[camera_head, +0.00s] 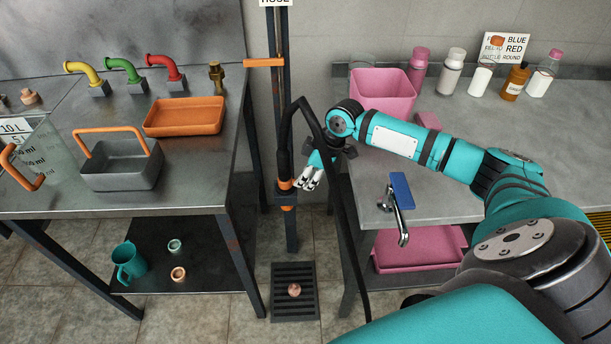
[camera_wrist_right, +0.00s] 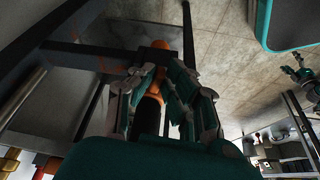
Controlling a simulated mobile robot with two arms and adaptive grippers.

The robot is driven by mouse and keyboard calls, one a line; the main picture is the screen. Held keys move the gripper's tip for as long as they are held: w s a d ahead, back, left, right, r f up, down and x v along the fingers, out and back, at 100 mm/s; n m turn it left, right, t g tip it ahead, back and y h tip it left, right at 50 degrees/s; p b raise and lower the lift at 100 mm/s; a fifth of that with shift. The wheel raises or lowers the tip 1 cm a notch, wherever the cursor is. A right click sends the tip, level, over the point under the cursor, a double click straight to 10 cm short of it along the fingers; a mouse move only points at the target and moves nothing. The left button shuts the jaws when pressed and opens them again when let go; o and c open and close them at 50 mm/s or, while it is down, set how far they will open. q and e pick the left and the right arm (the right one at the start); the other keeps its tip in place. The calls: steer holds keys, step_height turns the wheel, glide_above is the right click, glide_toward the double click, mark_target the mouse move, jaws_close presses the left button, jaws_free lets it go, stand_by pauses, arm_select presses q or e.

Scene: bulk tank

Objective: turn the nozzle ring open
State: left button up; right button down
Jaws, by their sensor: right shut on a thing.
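The hose nozzle (camera_head: 285,170) hangs upright, nose down, on the dark post between the two benches. Its orange nozzle ring (camera_head: 285,184) is near its lower end, and an orange part also shows below the holder. My right gripper (camera_head: 308,181) reaches in from the right at the ring's height. In the right wrist view its fingers (camera_wrist_right: 158,90) lie on both sides of the orange ring (camera_wrist_right: 148,78) and are shut on it. The exact finger contact is partly hidden.
The black hose (camera_head: 345,215) loops over and hangs down beside my right wrist. A floor drain (camera_head: 295,305) lies below with a small pinkish object on it. The left bench holds an orange tray (camera_head: 185,117); the right bench has a pink bin (camera_head: 382,92) and a faucet (camera_head: 399,215).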

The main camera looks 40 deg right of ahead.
steer(key=c, duration=1.4)
jaws_free()
steer(key=shift+o, duration=0.2)
steer(key=v, duration=1.2)
steer(key=shift+s+a, duration=0.1)
